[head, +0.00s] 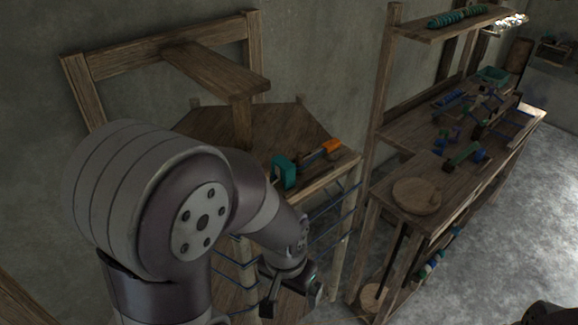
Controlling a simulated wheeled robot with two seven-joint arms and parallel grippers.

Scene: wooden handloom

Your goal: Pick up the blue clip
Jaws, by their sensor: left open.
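I cannot single out the blue clip with certainty. Small blue pieces (480,153) lie among other items on the right workbench, too small to tell apart. A teal block-like piece (284,172) and an orange piece (332,146) sit on the front edge of the wooden loom frame. My left gripper (292,292) is low in front of the frame, below the teal piece and apart from it. It points downward, is open, and shows nothing between its fingers. My left arm hides much of the loom. My right gripper is not in view.
The right workbench (403,168) carries a round wooden disc (417,195) and several small tools. A high shelf (440,32) holds a green coil-like item (458,17). Blue cords (335,235) cross the loom's side. Bare floor (500,240) lies at the right.

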